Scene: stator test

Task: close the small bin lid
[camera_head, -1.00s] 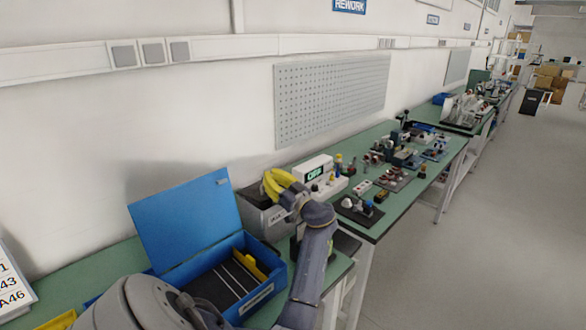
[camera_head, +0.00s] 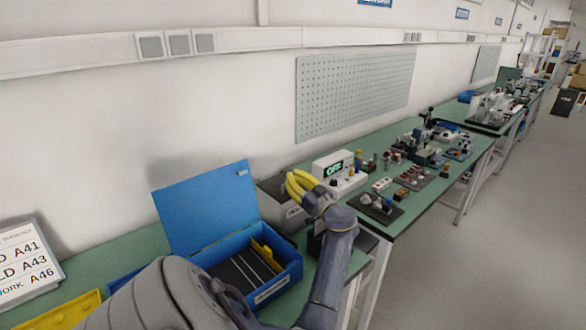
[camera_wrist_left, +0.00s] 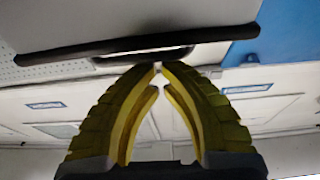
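A blue box (camera_head: 281,290) stands on the bench with its flat blue lid (camera_head: 208,207) tilted up at the back, wide open. A smaller grey bin (camera_head: 296,216) with a dark top and a white label stands behind it to the right, partly hidden by my left gripper. My left gripper (camera_head: 294,180) has yellow fingers at the grey bin's top; contact cannot be told. In the left wrist view its fingertips (camera_wrist_left: 159,67) meet with nothing clear between them, just below a dark-edged grey panel (camera_wrist_left: 130,22). My right gripper is not in view.
The blue box holds dark slots and a yellow piece (camera_head: 265,253). A white device with a green display (camera_head: 333,167) stands just right of the grey bin. Small parts crowd the bench beyond. A sign (camera_head: 25,262) and yellow tray (camera_head: 62,312) are at left.

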